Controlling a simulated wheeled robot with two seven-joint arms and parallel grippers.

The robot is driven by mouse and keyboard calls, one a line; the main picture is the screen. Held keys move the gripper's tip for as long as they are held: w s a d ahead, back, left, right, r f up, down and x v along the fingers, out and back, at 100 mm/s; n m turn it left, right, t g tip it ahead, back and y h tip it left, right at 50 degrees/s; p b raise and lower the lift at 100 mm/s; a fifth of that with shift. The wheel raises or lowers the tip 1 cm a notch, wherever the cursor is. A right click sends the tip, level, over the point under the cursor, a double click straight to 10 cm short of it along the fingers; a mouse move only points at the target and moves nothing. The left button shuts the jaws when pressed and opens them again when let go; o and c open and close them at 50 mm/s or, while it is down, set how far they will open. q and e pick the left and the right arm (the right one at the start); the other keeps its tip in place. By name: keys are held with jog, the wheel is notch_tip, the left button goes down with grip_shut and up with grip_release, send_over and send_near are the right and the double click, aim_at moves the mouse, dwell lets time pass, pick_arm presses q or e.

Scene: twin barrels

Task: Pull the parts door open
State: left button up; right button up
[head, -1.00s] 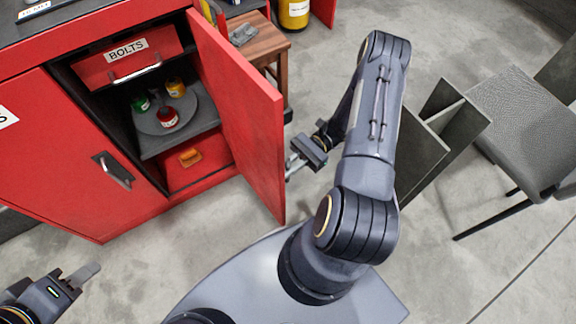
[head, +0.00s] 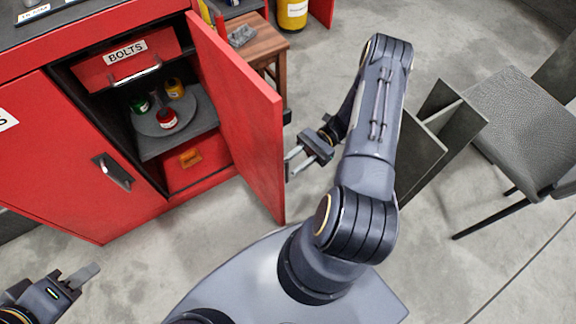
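The red cabinet's right door (head: 247,120) stands wide open, swung outward toward me. Its outer face, with any label or handle, is turned away from my view. The left door (head: 75,155) is shut, with a metal handle (head: 113,171) and a label cut off so only an "S" shows. My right gripper (head: 292,162) is just right of the open door's outer side, near its free edge. Its two fingers are apart with nothing visible between them. My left gripper (head: 88,275) is at the lower left, away from the cabinet; its finger opening cannot be made out.
A wooden stool (head: 262,42) stands behind the open door. A grey chair (head: 515,120) stands right.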

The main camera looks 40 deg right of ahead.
jog(key=d, duration=0.4)
jog(key=shift+w+d, duration=0.15)
jog(key=shift+d, duration=0.25)
